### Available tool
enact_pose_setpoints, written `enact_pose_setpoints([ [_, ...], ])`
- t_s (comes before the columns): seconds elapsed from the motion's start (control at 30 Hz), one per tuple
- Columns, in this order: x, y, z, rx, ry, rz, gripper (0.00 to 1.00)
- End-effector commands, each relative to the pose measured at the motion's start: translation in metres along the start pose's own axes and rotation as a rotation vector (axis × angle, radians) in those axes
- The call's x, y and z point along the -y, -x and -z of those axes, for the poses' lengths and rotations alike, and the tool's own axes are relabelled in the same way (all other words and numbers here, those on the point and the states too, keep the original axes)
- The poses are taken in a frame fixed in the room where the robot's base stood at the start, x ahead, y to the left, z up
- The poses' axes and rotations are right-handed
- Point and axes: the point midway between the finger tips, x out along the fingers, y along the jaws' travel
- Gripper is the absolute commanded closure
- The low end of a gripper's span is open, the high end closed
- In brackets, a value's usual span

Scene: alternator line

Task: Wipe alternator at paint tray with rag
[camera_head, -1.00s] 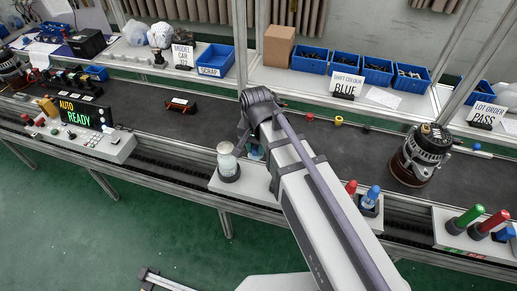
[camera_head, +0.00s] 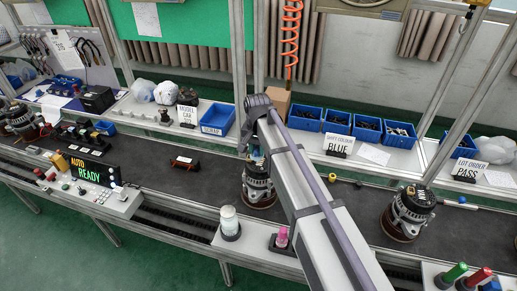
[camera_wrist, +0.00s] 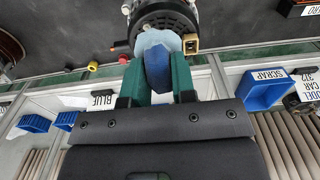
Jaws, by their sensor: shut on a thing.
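My gripper (camera_wrist: 158,82) has green fingers and is shut on a dark blue piece with a pale blue, rounded cloth-like end, which I take to be the rag (camera_wrist: 157,42). In the wrist view the pale end overlaps the near side of an alternator (camera_wrist: 180,14) and looks to be at or against it; exact contact is unclear. This alternator also stands on the dark belt in the head view (camera_head: 258,188), below the end of my arm. A small part of my gripper (camera_head: 256,154) shows above it. I cannot single out the paint tray.
A second alternator (camera_head: 408,212) stands on the belt at right. A jar (camera_head: 230,224) and a pink-topped item (camera_head: 282,238) stand along the front edge. Blue bins (camera_head: 338,121) and a scrap bin (camera_head: 218,119) line the back shelf.

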Motion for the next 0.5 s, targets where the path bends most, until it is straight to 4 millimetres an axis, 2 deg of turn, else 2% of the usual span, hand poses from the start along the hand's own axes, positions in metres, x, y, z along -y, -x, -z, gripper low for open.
enact_pose_setpoints([
  [0.03, 0.000, -0.010, 0.000, 0.000, 0.001, 0.000, 0.94],
  [0.5, 0.004, -0.052, -0.002, 0.000, 0.006, 0.000, 0.94],
])
